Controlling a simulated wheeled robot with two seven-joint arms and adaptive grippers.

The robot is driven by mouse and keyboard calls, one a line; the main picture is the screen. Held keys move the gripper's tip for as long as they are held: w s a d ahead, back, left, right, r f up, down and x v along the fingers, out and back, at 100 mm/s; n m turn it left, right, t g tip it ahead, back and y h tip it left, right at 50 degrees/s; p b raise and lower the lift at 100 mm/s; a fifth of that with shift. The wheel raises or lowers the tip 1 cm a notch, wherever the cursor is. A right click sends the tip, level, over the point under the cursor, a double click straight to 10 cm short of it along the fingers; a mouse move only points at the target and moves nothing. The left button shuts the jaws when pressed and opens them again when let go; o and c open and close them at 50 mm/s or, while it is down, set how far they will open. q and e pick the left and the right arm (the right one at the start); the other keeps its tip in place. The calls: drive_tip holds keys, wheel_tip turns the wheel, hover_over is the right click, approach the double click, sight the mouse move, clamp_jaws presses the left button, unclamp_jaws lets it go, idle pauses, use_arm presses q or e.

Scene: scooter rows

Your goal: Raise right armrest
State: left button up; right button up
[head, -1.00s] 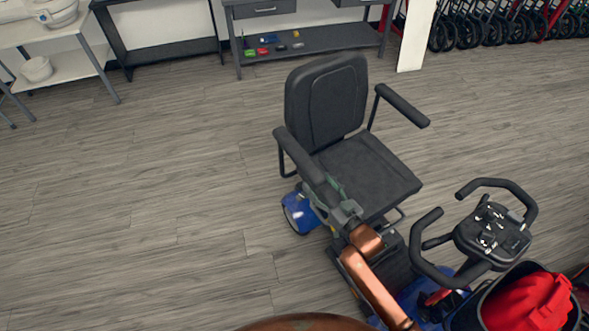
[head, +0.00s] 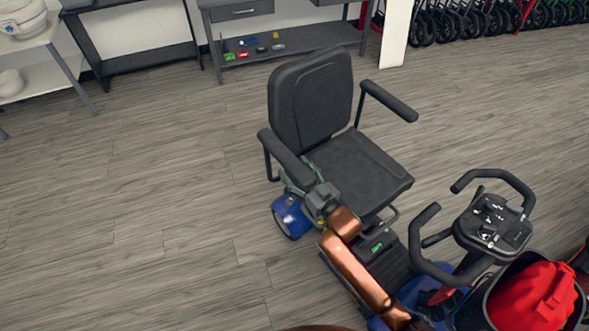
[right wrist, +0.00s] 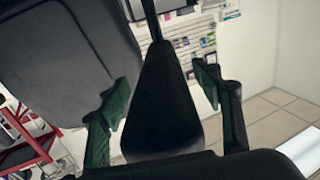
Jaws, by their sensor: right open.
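The mobility scooter's black seat (head: 355,172) faces the lower right in the head view. Its right armrest (head: 283,152) is the nearer, left-hand one and lies lowered, roughly level beside the seat. My right gripper (head: 303,178) is at the front part of this armrest. In the right wrist view the right gripper (right wrist: 163,104) is open, with one green-padded finger on each side of the armrest (right wrist: 160,90). Gaps show between fingers and armrest; contact cannot be told. The gripper partly hides the armrest's front end in the head view. My left gripper is not in view.
The left armrest (head: 390,101) is also lowered. The backrest (head: 311,101) stands close to the right armrest. The tiller (head: 492,222) and a basket with a red bag (head: 535,300) are at the lower right. Open floor (head: 140,215) lies left of the scooter.

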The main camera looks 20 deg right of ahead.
drive_tip(key=shift+c, duration=0.2)
clamp_jaws()
idle(0.6)
